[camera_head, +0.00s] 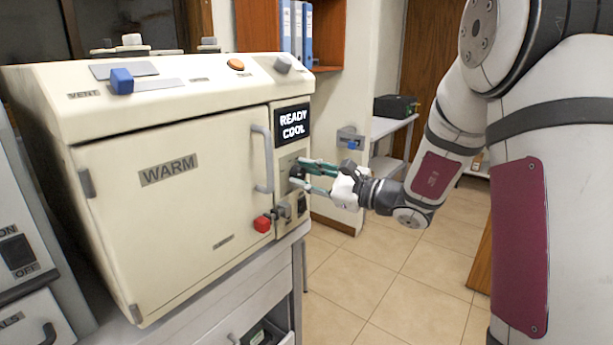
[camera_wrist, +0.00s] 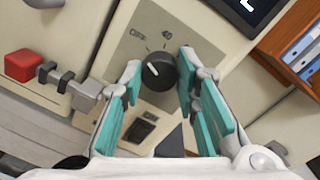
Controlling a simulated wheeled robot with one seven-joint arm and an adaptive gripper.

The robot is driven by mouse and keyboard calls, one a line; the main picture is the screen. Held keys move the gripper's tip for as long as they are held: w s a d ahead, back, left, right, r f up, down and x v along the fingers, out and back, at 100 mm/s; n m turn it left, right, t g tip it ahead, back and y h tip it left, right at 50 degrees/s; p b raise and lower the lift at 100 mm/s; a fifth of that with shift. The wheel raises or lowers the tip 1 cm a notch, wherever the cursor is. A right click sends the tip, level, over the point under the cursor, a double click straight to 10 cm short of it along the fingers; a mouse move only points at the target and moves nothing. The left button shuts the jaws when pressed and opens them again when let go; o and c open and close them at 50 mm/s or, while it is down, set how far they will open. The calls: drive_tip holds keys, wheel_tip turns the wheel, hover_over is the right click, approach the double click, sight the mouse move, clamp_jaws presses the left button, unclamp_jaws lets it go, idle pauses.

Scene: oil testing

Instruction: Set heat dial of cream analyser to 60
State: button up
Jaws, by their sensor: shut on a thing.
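The cream-coloured analyser (camera_head: 205,215) fills the left of the head view, with a door marked WARM and a screen (camera_head: 293,123) reading READY COOL. In the wrist view the dial is between the two teal fingertips of my gripper (camera_wrist: 160,78). My gripper is shut on the dial. In the head view my gripper (camera_head: 312,178) reaches in from the right to the panel below the screen, and hides most of the dial.
A red-knobbed latch (camera_head: 263,224) and a black rocker switch (camera_wrist: 139,131) sit close to the dial. A vertical door handle (camera_head: 263,160) is left of it. A blue slider (camera_head: 122,81) is on top. Open tiled floor (camera_head: 370,265) lies to the right.

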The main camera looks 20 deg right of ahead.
drive_tip(key=m+p, duration=0.2)
drive_tip(key=m, duration=0.1)
drive_tip(key=shift+m, duration=0.4)
drive_tip(key=m+p, duration=0.3)
drive_tip(key=m, duration=0.1)
drive_tip(key=shift+m, duration=0.4)
drive_tip(key=m+p, duration=0.4)
drive_tip(key=m, duration=0.1)
drive_tip(key=shift+d+m+t, duration=0.1)
drive_tip(key=shift+m+t, duration=0.2)
drive_tip(key=shift+t, duration=0.1)
drive_tip(key=shift+f+m+p, duration=0.1)
drive_tip(key=shift+m+p, duration=1.1)
drive_tip(key=shift+m, duration=0.6)
drive_tip(key=o, duration=1.2)
drive_tip(key=shift+c, duration=0.2)
